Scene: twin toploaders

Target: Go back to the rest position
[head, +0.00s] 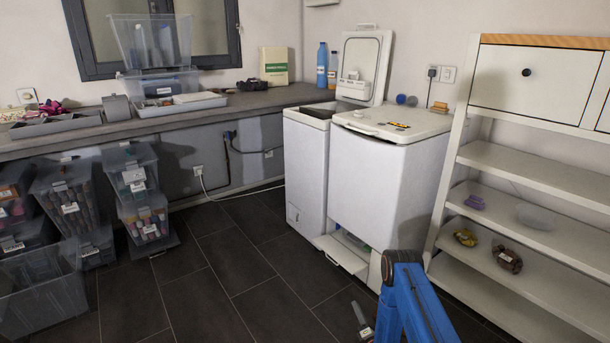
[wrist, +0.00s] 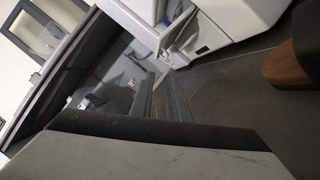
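My blue arm (head: 405,300) rises at the bottom of the head view, in front of the right toploader. A grey piece of my gripper (head: 362,318) shows low beside it, over the dark floor. In the wrist view, my gripper's grey fingers (wrist: 163,92) point up the picture, close together. Nothing shows held in them, but the gap between them is unclear. The left toploader (head: 306,170) has its lid (head: 363,62) raised. The right toploader (head: 385,185) has its lid down, and a low flap at its foot stands open. White machine parts also show in the wrist view (wrist: 215,22).
A white shelf unit (head: 540,160) stands close on the right. A grey worktop (head: 160,122) with bins runs along the back left. Stacked clear bins (head: 45,290) stand on the floor at left. The dark tiled floor (head: 225,265) between is clear.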

